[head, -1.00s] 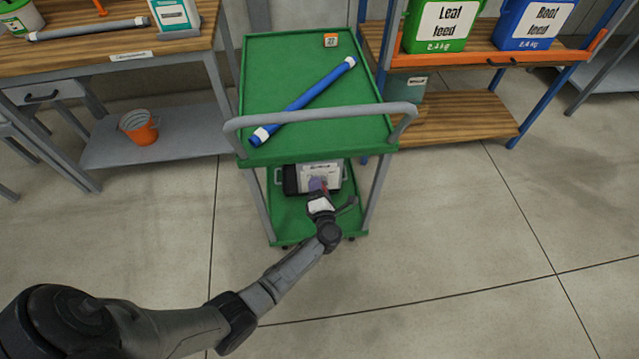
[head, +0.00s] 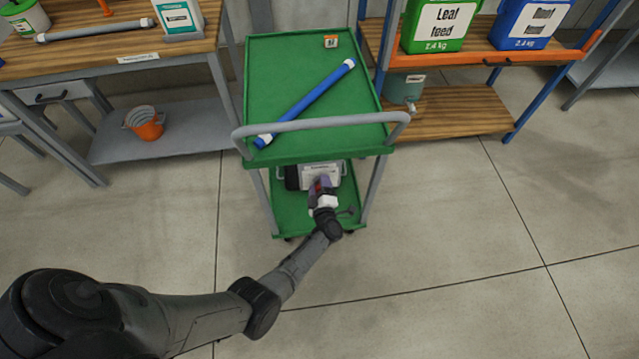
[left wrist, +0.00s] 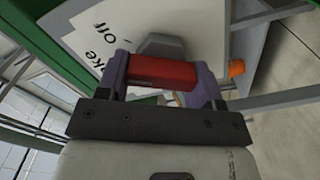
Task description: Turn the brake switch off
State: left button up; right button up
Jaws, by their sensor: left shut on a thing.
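The brake switch has a red handle (left wrist: 160,72) on a grey mount. It stands against a white label plate (left wrist: 90,35) on which "ke" and "Off" can be read, tilted in the left wrist view. My left gripper (left wrist: 163,80) is shut on the red handle, with one purple finger at each end. In the head view my left gripper (head: 321,184) reaches the white-fronted box (head: 318,170) on the trolley's lower shelf. The fingers hide part of the box front, and the switch's exact angle cannot be told. My right gripper is not in view.
The green trolley's top shelf (head: 350,105) and grey push handle (head: 320,122) are above the box. A blue tube (head: 308,102) lies on top. A workbench (head: 120,60) stands left and a shelf rack (head: 470,112) right. The floor in front is clear.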

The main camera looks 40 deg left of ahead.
pick_arm(q)
jog(key=shift+r+m+p, duration=0.1)
jog(key=shift+m+p, duration=0.35)
jog(key=shift+m, duration=0.75)
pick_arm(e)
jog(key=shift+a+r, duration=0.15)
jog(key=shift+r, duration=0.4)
pick_arm(q)
jog(key=shift+m, duration=0.3)
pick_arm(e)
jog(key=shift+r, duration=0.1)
pick_arm(q)
jog(key=o, duration=0.9)
jog(key=shift+d, duration=0.15)
